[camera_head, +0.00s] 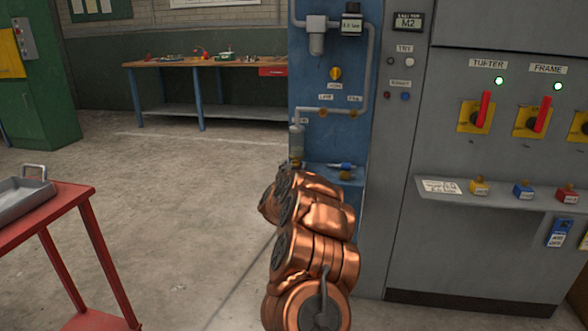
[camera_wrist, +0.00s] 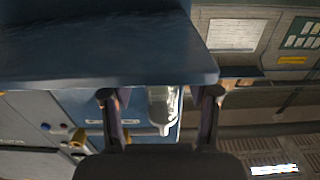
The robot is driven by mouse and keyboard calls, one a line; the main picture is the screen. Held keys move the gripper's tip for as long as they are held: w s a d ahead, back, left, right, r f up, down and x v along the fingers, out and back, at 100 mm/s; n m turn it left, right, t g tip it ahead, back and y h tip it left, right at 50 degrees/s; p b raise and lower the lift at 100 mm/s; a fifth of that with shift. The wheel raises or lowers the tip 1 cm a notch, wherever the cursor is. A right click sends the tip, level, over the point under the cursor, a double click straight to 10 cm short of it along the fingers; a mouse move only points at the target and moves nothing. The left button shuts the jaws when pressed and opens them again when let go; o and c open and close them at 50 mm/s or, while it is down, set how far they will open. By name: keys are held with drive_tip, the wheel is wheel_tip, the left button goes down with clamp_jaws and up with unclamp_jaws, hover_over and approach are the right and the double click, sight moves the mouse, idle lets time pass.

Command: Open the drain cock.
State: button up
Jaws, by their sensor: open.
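In the head view a pipe runs down the blue panel (camera_head: 350,100) to a small pale bowl (camera_head: 297,141) with a brass fitting (camera_head: 295,163) under it. This fitting looks like the drain cock, but its handle is too small to make out. My copper-coloured arm covers the panel just below, and my gripper is hidden behind it there. In the wrist view my gripper (camera_wrist: 160,115) is open, one finger on each side. A clear, bowl-like part (camera_wrist: 163,104) with a narrow tip shows between the fingers; I cannot tell whether they touch it.
A blue slab (camera_wrist: 105,45) crosses the top of the wrist view, close to the fingers. A grey cabinet (camera_head: 400,220) with red handles stands right. A red table (camera_head: 75,205) stands left; the floor between is clear.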

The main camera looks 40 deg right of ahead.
sight(296, 137)
drive_tip(key=shift+c, duration=0.3)
clamp_jaws()
drive_tip(key=shift+f+m+b, duration=0.1)
drive_tip(key=shift+m+b, duration=0.75)
drive_tip(key=shift+m, duration=1.45)
drive_tip(key=shift+o, duration=0.3)
unclamp_jaws()
wheel_tip(296, 137, up, 10)
drive_tip(key=shift+r, duration=0.1)
